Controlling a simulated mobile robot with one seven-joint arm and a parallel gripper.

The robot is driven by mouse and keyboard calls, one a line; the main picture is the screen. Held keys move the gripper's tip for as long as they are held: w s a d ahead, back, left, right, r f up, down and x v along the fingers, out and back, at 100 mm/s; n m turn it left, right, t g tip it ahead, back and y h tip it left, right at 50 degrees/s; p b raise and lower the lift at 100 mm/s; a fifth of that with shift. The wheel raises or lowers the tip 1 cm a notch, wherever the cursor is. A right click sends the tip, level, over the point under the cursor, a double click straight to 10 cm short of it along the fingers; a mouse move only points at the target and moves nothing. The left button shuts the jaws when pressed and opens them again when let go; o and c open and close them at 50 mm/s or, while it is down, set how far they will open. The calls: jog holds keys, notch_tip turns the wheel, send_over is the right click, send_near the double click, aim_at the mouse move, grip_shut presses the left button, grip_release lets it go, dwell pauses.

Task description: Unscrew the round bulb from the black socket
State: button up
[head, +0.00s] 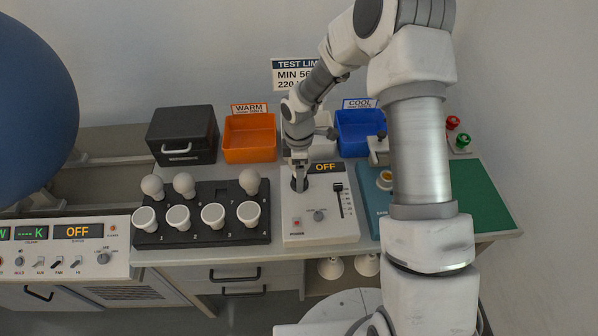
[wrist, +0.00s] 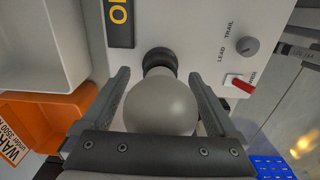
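The round bulb (wrist: 160,107) is a frosted white globe, seen in the wrist view with its neck in the black socket (wrist: 159,58). The socket (head: 299,184) also shows in the head view, on the top of a pale test unit (head: 320,229). My gripper (wrist: 160,76) is around the bulb, one finger on each side. The fingers look open, with narrow gaps beside the globe. In the head view my gripper (head: 299,165) is directly above the socket and hides the bulb.
A black rack (head: 200,238) with several bulbs stands left of the unit. An orange bin (head: 250,153), a white bin (head: 322,150) and a blue bin (head: 360,143) stand behind. My arm covers part of the right side; a green mat (head: 475,200) lies there.

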jog(key=c, duration=1.2)
jog(key=shift+o, duration=0.2)
jog(key=shift+r+n+p, duration=0.15)
jog(key=shift+n+p, duration=0.45)
jog(key=shift+n, duration=0.6)
jog(key=n+p, duration=0.2)
jog(key=n, duration=0.2)
jog(key=n+p, duration=0.2)
jog(key=n, duration=0.4)
jog(key=shift+s+d+p, duration=0.1)
jog(key=shift+p, duration=0.3)
jog(key=n+p, duration=0.2)
jog(key=n, duration=0.4)
jog(key=shift+r+p, duration=0.1)
jog(key=shift+p, duration=0.3)
jog(key=n+p, duration=0.1)
jog(key=n, duration=0.2)
jog(key=shift+n, duration=0.3)
jog(key=shift+f+n+p, duration=0.2)
jog(key=shift+n+p, duration=0.1)
jog(key=shift+n, duration=0.2)
